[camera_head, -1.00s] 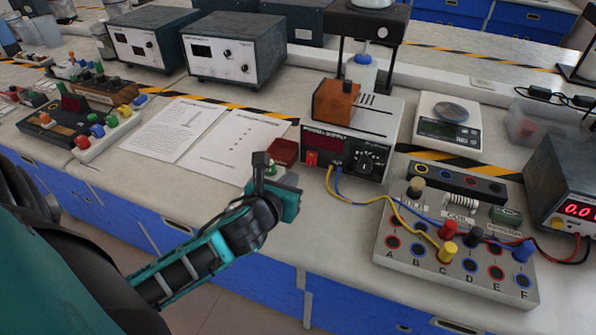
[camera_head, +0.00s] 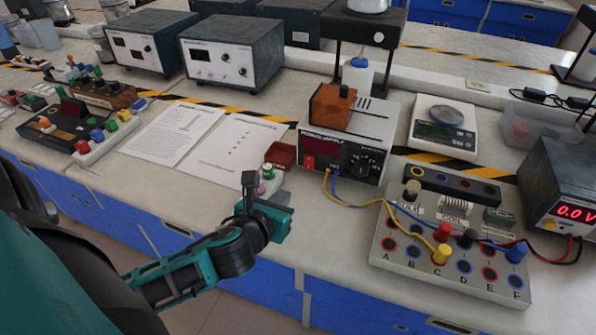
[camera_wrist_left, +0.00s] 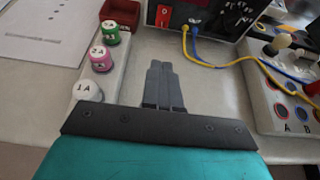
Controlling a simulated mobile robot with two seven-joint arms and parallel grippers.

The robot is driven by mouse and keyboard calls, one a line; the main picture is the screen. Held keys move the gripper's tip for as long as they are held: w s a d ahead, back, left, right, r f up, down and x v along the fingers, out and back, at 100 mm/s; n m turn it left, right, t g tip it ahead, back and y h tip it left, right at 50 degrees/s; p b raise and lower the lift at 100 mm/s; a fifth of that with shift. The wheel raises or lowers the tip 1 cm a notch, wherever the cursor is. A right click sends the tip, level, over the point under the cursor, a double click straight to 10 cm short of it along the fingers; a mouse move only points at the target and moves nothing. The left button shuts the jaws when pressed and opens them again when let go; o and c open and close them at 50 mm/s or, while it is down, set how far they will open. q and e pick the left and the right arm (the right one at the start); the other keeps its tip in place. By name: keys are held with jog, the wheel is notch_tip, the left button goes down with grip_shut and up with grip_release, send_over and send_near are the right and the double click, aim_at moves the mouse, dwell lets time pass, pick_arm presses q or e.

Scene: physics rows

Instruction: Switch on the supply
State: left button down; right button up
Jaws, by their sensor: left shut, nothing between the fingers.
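The power supply (camera_head: 347,142) stands on the bench with a dark display, a red rocker switch (camera_head: 308,163) at its lower left and a black knob. Yellow and blue leads run from its front to the terminal board (camera_head: 455,235). In the left wrist view, the red switch (camera_wrist_left: 164,16) shows at the top with marks on it. My left gripper (camera_wrist_left: 163,85) is shut and empty, in front of the supply and short of the switch. In the head view, the left gripper (camera_head: 249,180) is left of the supply, over the bench's front edge. My right gripper is not in view.
Several labelled fuse-like pieces (camera_wrist_left: 103,60) stand on a strip left of the gripper, beside a red tray (camera_head: 280,155). Papers (camera_head: 235,145) lie further left. A scale (camera_head: 443,130) and a meter reading 0.0 V (camera_head: 575,212) stand to the right.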

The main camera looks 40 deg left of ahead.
aim_at(308, 162)
pick_arm(q)
jog(key=shift+w, duration=0.1)
jog(key=x, duration=0.9)
jog(key=r+x, duration=0.1)
jog(key=x, duration=0.3)
jog(key=shift+w+a+f, duration=0.1)
jog(key=shift+w+a, duration=0.05)
jog(key=shift+w, duration=0.4)
jog(key=shift+w+f+b, duration=0.1)
jog(key=shift+f+b, duration=0.2)
jog(key=shift+b, duration=0.3)
jog(key=shift+a+r+t, duration=0.1)
jog(key=shift+r+t, duration=0.2)
jog(key=shift+w+r, duration=0.1)
jog(key=shift+r+p, duration=0.6)
jog(key=shift+r, duration=0.3)
